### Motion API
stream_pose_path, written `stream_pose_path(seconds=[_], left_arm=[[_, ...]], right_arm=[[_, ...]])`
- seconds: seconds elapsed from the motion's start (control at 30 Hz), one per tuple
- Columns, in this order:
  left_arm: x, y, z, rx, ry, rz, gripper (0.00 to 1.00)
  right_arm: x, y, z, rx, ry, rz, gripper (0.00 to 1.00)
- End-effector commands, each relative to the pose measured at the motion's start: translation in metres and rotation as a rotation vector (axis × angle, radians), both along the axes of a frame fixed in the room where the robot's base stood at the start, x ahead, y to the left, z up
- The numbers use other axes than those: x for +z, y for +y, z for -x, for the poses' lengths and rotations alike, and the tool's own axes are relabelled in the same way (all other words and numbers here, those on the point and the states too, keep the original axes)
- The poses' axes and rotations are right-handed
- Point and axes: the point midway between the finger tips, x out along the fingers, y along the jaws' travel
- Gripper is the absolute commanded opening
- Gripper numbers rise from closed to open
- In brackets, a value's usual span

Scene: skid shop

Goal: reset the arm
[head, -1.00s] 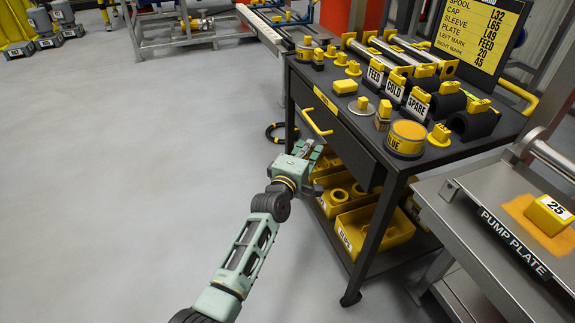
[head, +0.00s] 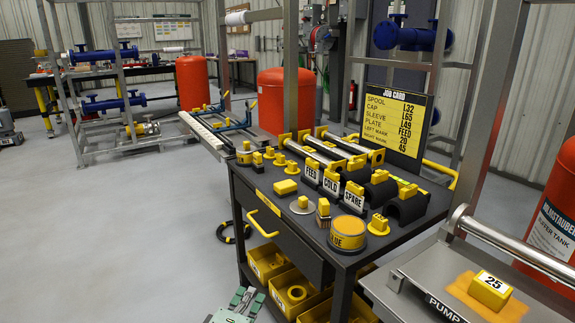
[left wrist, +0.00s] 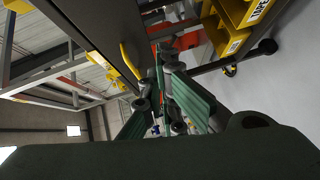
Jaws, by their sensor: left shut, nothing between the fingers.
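My left gripper (head: 246,297) shows at the bottom edge of the head view, beside the front left of the black cart (head: 300,255). Its green fingers are shut and empty, below the level of the cart's yellow drawer handle (head: 263,222). Most of the left arm is cut off by the frame. In the left wrist view the green fingers (left wrist: 163,65) point away from the camera, with the cart's dark side and handle close by at upper left. My right gripper is not in view.
The cart top carries labelled black holders, yellow-handled parts, a round tin (head: 348,233) and a job card (head: 394,120). Yellow bins (head: 268,260) sit on its lower shelf. A steel bench with a pump plate (head: 415,278) stands at right. Open floor (head: 110,220) lies to the left.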

Motion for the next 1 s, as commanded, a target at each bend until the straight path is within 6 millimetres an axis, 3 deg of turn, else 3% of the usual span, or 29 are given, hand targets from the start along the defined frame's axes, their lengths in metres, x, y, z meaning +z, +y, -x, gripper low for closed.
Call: stream_pose_path(seconds=[0.03, 0.2, 0.27, 0.4, 0.5, 0.6, 0.8, 0.87, 1.0], left_arm=[[-0.034, 0.001, 0.017, -0.028, 0.063, -0.094, 0.0], [-0.142, 0.007, 0.09, -0.184, 0.27, -0.46, 0.0], [-0.176, 0.012, 0.121, -0.254, 0.34, -0.578, 0.0], [-0.246, 0.029, 0.2, -0.444, 0.495, -0.837, 0.0], [-0.283, 0.043, 0.256, -0.587, 0.589, -0.988, 0.0], [-0.309, 0.058, 0.307, -0.727, 0.667, -1.108, 0.0], [-0.342, 0.089, 0.402, -1.0, 0.792, -1.288, 0.0], [-0.336, 0.089, 0.407, -1.006, 0.794, -1.287, 0.0], [-0.343, 0.092, 0.431, -1.02, 0.808, -1.279, 0.0]], right_arm=[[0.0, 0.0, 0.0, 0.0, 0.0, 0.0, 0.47], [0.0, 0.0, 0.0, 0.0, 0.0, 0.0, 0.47], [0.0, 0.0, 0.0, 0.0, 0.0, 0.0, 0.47], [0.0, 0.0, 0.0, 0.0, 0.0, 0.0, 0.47], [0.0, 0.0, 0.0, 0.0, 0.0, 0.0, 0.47], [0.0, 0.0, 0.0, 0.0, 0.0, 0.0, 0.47], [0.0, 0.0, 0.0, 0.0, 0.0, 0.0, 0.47], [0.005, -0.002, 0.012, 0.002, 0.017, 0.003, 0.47], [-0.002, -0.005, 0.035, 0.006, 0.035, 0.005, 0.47]])
